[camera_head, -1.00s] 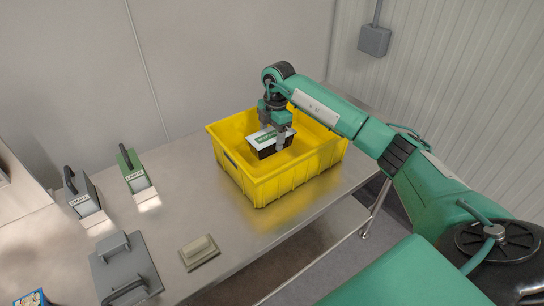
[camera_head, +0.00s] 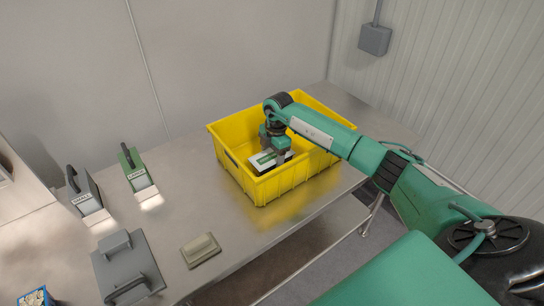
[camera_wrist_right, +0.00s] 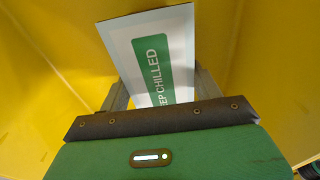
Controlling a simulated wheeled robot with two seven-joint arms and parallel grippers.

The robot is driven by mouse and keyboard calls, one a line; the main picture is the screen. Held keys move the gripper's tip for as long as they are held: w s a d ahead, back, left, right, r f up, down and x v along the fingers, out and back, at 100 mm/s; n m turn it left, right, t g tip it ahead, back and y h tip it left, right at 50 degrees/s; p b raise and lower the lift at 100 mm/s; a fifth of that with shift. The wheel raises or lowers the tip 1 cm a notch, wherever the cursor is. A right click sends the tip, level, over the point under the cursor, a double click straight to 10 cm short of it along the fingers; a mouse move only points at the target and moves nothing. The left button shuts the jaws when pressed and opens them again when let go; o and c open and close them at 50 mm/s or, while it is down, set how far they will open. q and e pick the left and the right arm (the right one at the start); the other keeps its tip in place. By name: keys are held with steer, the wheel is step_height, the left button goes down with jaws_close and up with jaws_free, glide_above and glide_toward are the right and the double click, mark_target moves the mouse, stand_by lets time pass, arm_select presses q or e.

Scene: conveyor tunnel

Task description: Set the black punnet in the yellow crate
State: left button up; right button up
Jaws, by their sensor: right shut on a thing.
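The black punnet (camera_head: 265,161) has a white lid with a green label. In the right wrist view the lid (camera_wrist_right: 158,50) reads "KEEP CHILLED". It is down inside the yellow crate (camera_head: 280,184), and the crate's near wall hides its lower part. My right gripper (camera_head: 276,150) reaches down into the crate and is shut on the punnet. In the wrist view its fingers lie on both sides of the lid. Whether the punnet touches the crate floor is hidden. My left gripper is not in view.
The crate stands on a metal table (camera_head: 222,222). A green-faced block with a handle (camera_head: 137,173), a grey one (camera_head: 86,195), a grey plate with handles (camera_head: 126,270) and a small beige block (camera_head: 200,250) lie to the left. A wall is behind.

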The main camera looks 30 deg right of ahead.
mark_target(275, 154)
steer(key=o, duration=1.1)
steer(key=shift+f, duration=0.1)
steer(key=o, duration=0.3)
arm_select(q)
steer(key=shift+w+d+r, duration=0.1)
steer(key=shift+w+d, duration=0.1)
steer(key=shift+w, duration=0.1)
arm_select(e)
steer(key=shift+r, duration=0.6)
arm_select(q)
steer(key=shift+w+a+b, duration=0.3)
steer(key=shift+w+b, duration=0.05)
steer(key=shift+b, duration=0.15)
arm_select(e)
step_height(275, 154, up, 11)
steer(key=d, duration=0.1)
steer(key=shift+d, duration=0.2)
